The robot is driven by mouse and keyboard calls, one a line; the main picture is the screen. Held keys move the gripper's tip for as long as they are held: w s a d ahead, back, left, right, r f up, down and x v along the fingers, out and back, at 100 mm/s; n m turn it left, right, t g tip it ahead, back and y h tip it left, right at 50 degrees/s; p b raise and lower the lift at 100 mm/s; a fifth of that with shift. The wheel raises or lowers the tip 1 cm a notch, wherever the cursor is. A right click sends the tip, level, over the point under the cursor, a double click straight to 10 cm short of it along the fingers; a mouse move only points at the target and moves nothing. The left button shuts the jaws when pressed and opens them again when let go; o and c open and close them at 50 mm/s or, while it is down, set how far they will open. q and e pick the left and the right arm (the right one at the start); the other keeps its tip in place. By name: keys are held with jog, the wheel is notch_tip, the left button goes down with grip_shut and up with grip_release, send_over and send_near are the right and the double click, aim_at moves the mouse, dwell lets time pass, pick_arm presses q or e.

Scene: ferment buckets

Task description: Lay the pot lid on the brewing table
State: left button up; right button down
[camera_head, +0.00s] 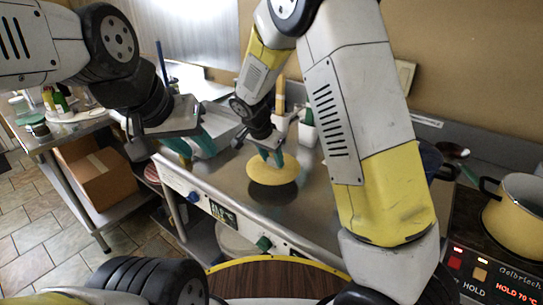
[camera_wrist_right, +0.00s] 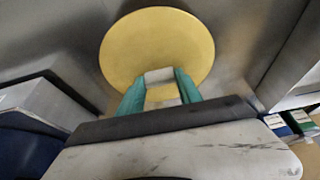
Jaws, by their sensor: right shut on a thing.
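The round yellow pot lid (camera_head: 272,172) is held over the steel brewing table (camera_head: 312,205), with a dark shadow just below it. My right gripper (camera_head: 271,154) is above the lid, shut on its knob. The right wrist view shows the green fingers (camera_wrist_right: 160,88) on either side of the pale knob, with the yellow lid (camera_wrist_right: 157,40) beyond them. A small gap seems to separate lid and table, but contact is hard to judge. My left gripper (camera_head: 193,146) is to the left, open and empty, near a pale tray.
A yellow pot (camera_head: 518,212) stands on the hot plate at the right. A pale tray (camera_head: 216,132) and white containers (camera_head: 308,132) stand along the table's back. A cardboard box (camera_head: 101,178) sits on a shelf at left. Bare steel surrounds the lid.

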aim_at(271, 165)
jog(key=shift+w+a+f, duration=0.1)
jog(key=shift+w+a, duration=0.05)
jog(key=shift+w, duration=0.25)
jog(key=shift+s+f, duration=0.1)
jog(key=shift+f, duration=1.55)
jog(key=shift+f, duration=0.2)
jog(key=c, duration=0.8)
grip_release()
